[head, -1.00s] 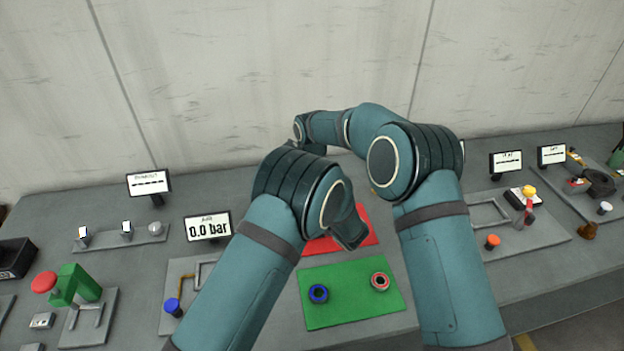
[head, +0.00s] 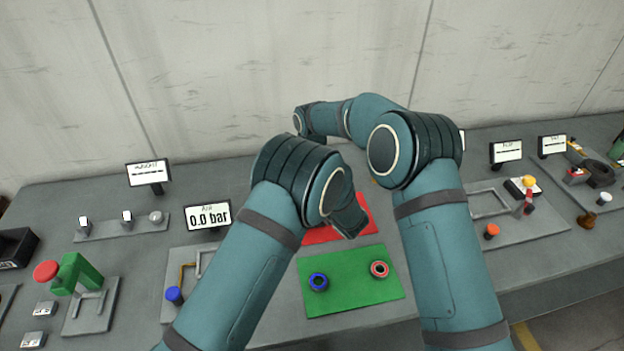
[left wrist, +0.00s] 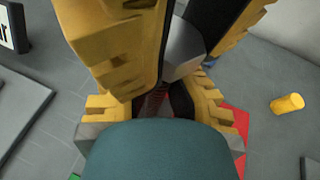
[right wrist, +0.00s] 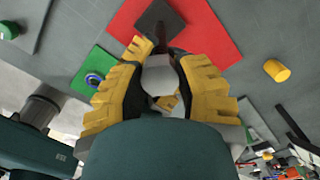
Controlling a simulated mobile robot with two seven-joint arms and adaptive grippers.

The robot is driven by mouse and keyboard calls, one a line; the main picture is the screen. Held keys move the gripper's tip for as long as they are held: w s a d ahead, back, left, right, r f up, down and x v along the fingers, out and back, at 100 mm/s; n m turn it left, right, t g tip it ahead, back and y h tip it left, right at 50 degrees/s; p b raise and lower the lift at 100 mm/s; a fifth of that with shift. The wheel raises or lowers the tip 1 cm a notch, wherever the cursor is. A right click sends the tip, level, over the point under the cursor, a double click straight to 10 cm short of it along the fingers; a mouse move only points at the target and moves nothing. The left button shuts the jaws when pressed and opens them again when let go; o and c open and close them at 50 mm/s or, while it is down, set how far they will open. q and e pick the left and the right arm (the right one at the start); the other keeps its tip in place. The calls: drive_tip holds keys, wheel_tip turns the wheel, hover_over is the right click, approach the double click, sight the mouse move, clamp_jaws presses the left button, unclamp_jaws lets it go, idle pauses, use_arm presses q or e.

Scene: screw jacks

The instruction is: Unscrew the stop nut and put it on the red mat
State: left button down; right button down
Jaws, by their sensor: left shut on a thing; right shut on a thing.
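The red mat (head: 366,214) lies behind my arms in the head view and shows in the right wrist view (right wrist: 215,45). A dark square plate (right wrist: 160,18) with a dark rod appears over it. My right gripper (right wrist: 166,62) is shut on a pale grey faceted piece (right wrist: 158,76), which looks like the stop nut. My left gripper (left wrist: 160,98) is shut around a dark, threaded-looking rod (left wrist: 151,101), below the right gripper's yellow fingers. The grey piece also shows in the left wrist view (left wrist: 184,50). In the head view both grippers are hidden. I cannot tell whether the plate rests on the mat.
A yellow cylinder (right wrist: 277,70) stands beside the red mat. Fixtures and displays stand left and right.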

drive_tip(key=shift+n, duration=0.8)
drive_tip(key=c, duration=0.7)
unclamp_jaws()
